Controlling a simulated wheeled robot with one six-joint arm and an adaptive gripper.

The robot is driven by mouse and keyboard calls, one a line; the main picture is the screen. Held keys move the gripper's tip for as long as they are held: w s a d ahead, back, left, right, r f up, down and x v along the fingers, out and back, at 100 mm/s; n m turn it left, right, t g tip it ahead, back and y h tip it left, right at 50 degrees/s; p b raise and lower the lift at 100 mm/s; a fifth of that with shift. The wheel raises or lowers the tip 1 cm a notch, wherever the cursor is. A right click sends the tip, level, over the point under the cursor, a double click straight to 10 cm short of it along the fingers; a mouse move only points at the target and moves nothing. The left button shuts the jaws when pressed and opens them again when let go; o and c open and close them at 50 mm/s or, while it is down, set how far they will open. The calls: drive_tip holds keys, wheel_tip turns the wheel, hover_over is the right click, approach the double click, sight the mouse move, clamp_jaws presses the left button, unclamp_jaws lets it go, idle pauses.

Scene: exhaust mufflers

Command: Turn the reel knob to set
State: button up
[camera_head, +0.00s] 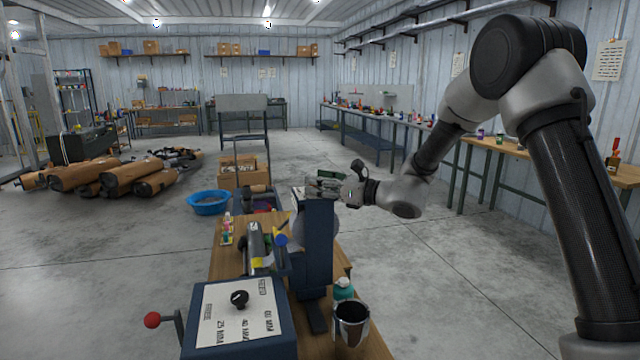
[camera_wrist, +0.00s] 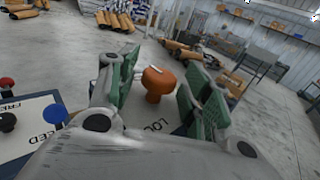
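In the wrist view, an orange mushroom-shaped knob (camera_wrist: 157,80) stands on a white plate with partly hidden lettering that starts "LOC". My gripper (camera_wrist: 163,88) is open, with its green-padded fingers on both sides of the knob. Gaps show between the knob and the pads. In the head view, my gripper (camera_head: 338,187) is at the top of a dark blue upright column (camera_head: 318,245). A black knob (camera_head: 239,298) sits on a white dial plate marked in MM on a blue box. I cannot tell from lettering which knob is the reel knob.
The wrist view also shows a blue knob (camera_wrist: 55,113) by "FEED" and a black knob (camera_wrist: 7,122). A red-ball lever (camera_head: 152,320) is left of the blue box. A dark cup (camera_head: 351,322) and teal bottle (camera_head: 343,289) stand on the bench. Floor to the right is clear.

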drive_tip(key=c, duration=0.7)
drive_tip(key=shift+w+n+g+y, duration=0.1)
drive_tip(key=shift+n+g+y, duration=0.25)
drive_tip(key=shift+g, duration=0.25)
drive_tip(key=n+g, duration=0.1)
drive_tip(key=g, duration=0.1)
drive_tip(key=n+g+y, duration=0.1)
drive_tip(key=g, duration=0.1)
drive_tip(key=n+g, duration=0.1)
drive_tip(key=n, duration=0.1)
drive_tip(key=shift+w+d+f+g+y, duration=0.1)
drive_tip(key=shift+w+g+y, duration=0.15)
drive_tip(key=shift+g, duration=0.15)
drive_tip(key=n+g, duration=0.1)
drive_tip(key=g, duration=0.1)
drive_tip(key=n+g, duration=0.2)
drive_tip(key=g, duration=0.1)
drive_tip(key=n+g+h, duration=0.1)
drive_tip(key=n+g, duration=0.1)
drive_tip(key=g, duration=0.1)
drive_tip(key=shift+w, duration=0.25)
drive_tip(key=o, duration=1)
